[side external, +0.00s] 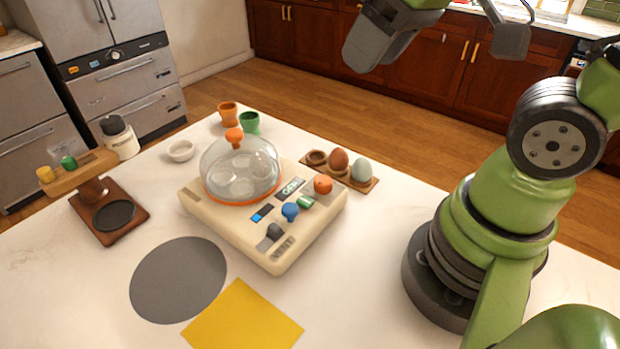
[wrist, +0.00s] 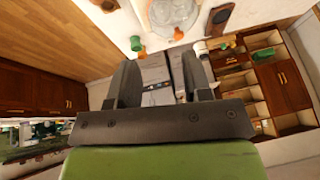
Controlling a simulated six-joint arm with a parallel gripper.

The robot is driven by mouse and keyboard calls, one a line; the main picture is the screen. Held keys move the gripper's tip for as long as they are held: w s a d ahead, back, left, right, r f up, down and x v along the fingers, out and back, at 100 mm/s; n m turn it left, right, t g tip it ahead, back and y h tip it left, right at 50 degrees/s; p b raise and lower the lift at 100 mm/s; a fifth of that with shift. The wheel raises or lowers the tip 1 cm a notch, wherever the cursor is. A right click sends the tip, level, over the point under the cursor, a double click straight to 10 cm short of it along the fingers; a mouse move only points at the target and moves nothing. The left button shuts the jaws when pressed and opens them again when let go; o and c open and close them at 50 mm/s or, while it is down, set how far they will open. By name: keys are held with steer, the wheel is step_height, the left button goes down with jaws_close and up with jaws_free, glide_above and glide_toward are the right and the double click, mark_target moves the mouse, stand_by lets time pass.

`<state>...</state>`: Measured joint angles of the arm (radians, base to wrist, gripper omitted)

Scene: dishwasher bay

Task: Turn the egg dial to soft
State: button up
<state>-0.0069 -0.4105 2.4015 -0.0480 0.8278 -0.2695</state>
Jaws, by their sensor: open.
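The egg cooker (side external: 225,222) is a cream box on the white counter, with a clear dome lid (side external: 240,165) that has an orange knob on top. Its sloped panel carries an orange round knob (side external: 323,184), a blue knob (side external: 290,211), a green control (side external: 305,202), a dark grey knob (side external: 273,232) and small displays. I cannot tell which knob is the egg dial, nor read its setting. My gripper (side external: 372,42) is high above and behind the cooker, open and empty, touching nothing. Its two dark fingers stand apart in the wrist view (wrist: 158,60).
A wooden egg tray (side external: 345,176) with a brown and a pale egg stands behind the cooker. Orange (side external: 228,113) and green (side external: 250,122) cups and a white bowl (side external: 181,151) are nearby. A grey disc (side external: 178,280) and yellow sheet (side external: 243,318) lie in front.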

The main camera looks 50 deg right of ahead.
steer(key=w+f+n+g+h, duration=0.1)
steer(key=w+f+n+g, duration=0.2)
steer(key=w+f+n, duration=0.3)
steer(key=n+g, duration=0.2)
steer(key=n, duration=0.1)
glide_toward(323, 180)
step_height(323, 180, down, 9)
steer(key=shift+a+f, duration=0.1)
steer(key=shift+f, duration=0.1)
steer(key=c, duration=0.6)
steer(key=shift+c, duration=0.2)
